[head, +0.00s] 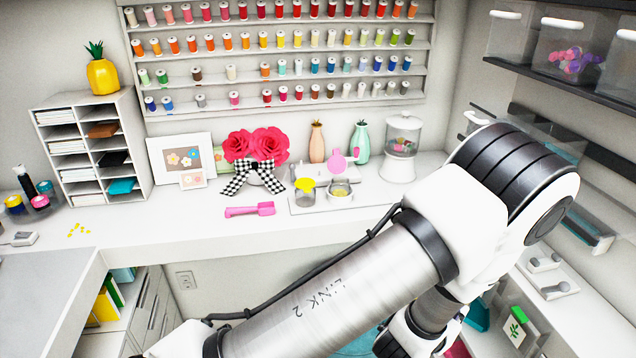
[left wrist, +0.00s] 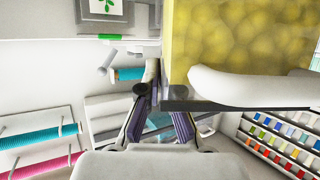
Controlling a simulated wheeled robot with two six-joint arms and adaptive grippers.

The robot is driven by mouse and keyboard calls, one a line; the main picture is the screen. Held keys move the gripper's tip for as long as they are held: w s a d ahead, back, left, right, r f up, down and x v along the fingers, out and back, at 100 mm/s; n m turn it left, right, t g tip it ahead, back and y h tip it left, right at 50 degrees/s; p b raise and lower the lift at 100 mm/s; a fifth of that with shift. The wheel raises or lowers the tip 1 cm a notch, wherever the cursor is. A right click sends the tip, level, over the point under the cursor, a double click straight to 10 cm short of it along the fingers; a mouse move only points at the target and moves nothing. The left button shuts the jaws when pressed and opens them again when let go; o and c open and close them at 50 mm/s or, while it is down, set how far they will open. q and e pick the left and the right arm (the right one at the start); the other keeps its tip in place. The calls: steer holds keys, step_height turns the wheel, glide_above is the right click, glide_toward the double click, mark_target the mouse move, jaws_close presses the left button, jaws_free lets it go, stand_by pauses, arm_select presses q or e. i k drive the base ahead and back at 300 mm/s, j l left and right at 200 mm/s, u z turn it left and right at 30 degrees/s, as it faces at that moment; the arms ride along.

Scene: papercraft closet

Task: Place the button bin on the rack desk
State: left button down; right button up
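A bin with yellow, rounded contents (left wrist: 240,35) and a white handle (left wrist: 245,85) fills the upper right of the left wrist view; I take it as the button bin. My left gripper (left wrist: 158,92) has its dark fingers beside the bin's left edge and handle end. The bin overlaps one finger, so I cannot tell whether they grip it. In the head view my left arm crosses the lower right and hides the bin. The white desk (head: 330,216) runs under the thread rack (head: 290,68). My right gripper is not in view.
A cubby organizer (head: 95,150), red flowers (head: 256,145), a small tray with cups (head: 318,192), a pink tool (head: 250,210) and a lidded jar (head: 402,148) stand on the desk. The grey tabletop (head: 45,290) at left is mostly clear. Clear bins (head: 568,52) sit on a shelf.

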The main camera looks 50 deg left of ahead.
mark_target(193, 204)
steer(key=i+u, duration=0.1)
steer(key=u, duration=0.35)
steer(key=i+l+u, duration=0.1)
steer(key=u, duration=0.3)
steer(key=l+u, duration=0.15)
steer(key=u, duration=0.3)
steer(key=i+l+u, duration=0.1)
steer(key=u, duration=0.3)
steer(key=l+u, duration=0.2)
steer(key=u, duration=0.25)
